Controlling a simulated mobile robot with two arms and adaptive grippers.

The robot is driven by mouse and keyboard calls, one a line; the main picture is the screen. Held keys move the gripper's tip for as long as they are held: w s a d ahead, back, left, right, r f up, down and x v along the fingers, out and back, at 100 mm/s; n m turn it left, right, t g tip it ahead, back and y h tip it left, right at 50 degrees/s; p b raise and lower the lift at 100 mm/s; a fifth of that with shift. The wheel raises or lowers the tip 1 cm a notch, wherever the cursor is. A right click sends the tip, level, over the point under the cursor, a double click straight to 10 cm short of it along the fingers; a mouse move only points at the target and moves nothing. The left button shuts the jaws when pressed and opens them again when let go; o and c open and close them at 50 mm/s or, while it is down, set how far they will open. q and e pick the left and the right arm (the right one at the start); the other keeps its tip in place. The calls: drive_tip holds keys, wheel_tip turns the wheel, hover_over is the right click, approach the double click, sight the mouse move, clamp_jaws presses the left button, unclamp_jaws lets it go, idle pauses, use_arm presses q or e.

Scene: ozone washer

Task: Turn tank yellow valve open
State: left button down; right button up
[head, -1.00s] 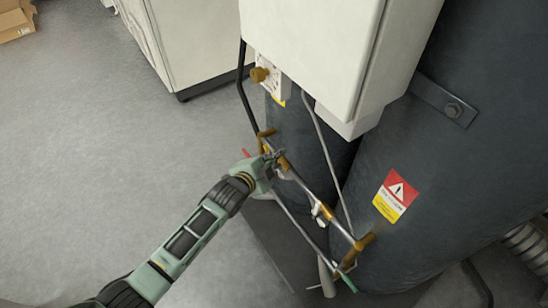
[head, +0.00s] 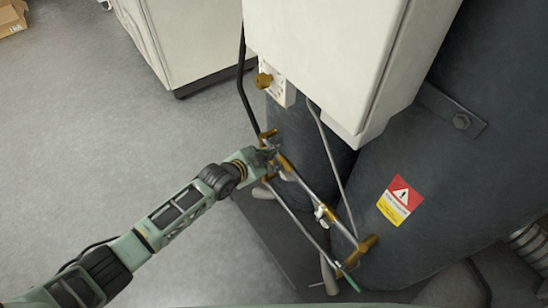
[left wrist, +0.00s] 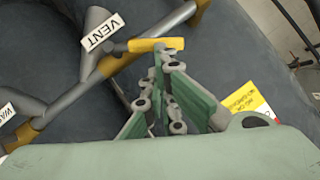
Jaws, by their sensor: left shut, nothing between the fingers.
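A yellow valve handle (left wrist: 155,44) shows in the left wrist view beside a "VENT" label (left wrist: 101,32), on a grey pipe with yellow fittings. My left gripper (left wrist: 168,68) is shut with nothing between its fingers, and its tips are close to the handle; I cannot tell whether they touch. In the head view my left gripper (head: 268,153) is at the upper end of the pipework (head: 300,185) in front of the dark tanks (head: 420,165), and hides part of the fittings there. My right gripper is not in view.
A white cabinet (head: 320,50) hangs above the pipework, with a yellow knob (head: 263,80) at its lower left. A warning sticker (head: 400,199) is on the right tank. Another yellow fitting (head: 358,250) is at the pipework's lower end. Open floor (head: 110,130) lies left.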

use_arm(q)
drive_tip(key=shift+w+a+f+b, duration=0.35)
drive_tip(key=shift+w+a+b, duration=0.1)
drive_tip(key=shift+w+b, duration=0.25)
drive_tip(key=shift+w+a+f+b, duration=0.4)
drive_tip(key=shift+w+b, duration=0.1)
drive_tip(key=shift+b, duration=0.2)
idle(4.8)
drive_tip(key=shift+r, duration=0.1)
